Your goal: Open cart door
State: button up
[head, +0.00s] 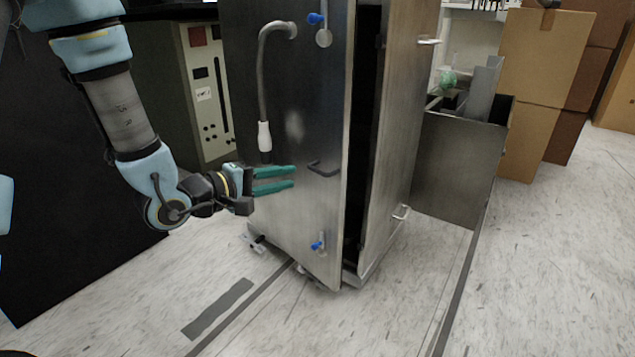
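The cart (404,130) is a tall metal cabinet in the middle of the head view. Its door (240,60) is the broad face on the left. The door stands ajar, with a dark vertical gap between its right edge and the cart body. A small dark door handle (325,168) sits near that edge. Blue-tipped latches show above (316,19) and below (318,245) it. My gripper (293,178) has two green fingers pointing right, with a gap between them. It is open and empty, in front of the door and left of the handle, apart from it.
A curved bar with a white grip (265,136) is on the door above my gripper. A grey equipment rack (190,90) stands behind at the left. A metal bin (455,165) and cardboard boxes (541,60) stand at the right. The front floor (370,320) is clear.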

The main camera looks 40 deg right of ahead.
aim_at(316, 172)
jog(key=shift+b+x, duration=1.75)
jog(key=shift+x, duration=3.2)
jog(key=shift+c, duration=0.2)
grip_shut()
